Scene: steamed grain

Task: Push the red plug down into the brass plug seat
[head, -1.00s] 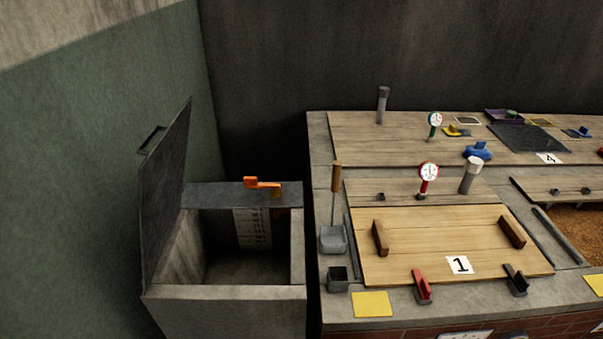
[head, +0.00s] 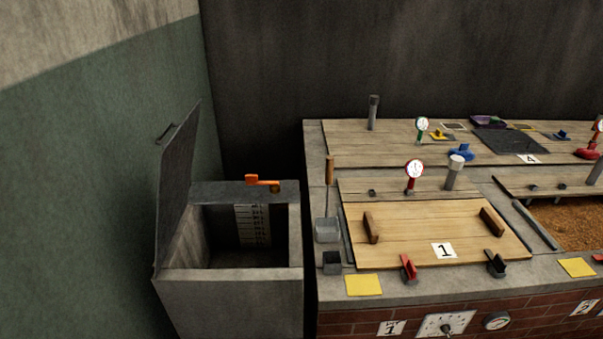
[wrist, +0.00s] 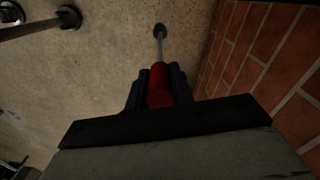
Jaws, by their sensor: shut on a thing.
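In the wrist view my gripper (wrist: 159,82) is shut on a red piece (wrist: 158,74), which I take for the red plug. Its dark fingers stand on both sides of it. A thin grey rod (wrist: 159,48) runs on from the red piece to a dark round spot on a pale, speckled surface. I cannot tell whether the rod touches that surface. The brass plug seat cannot be made out in either view. My gripper and the red piece do not show in the head view.
A brick wall (wrist: 270,55) runs close along the right in the wrist view. Another rod (wrist: 35,29) lies at upper left. The head view shows an open grey bin (head: 230,298) with an orange lever (head: 262,181), beside a bench with wooden lid 1 (head: 410,215).

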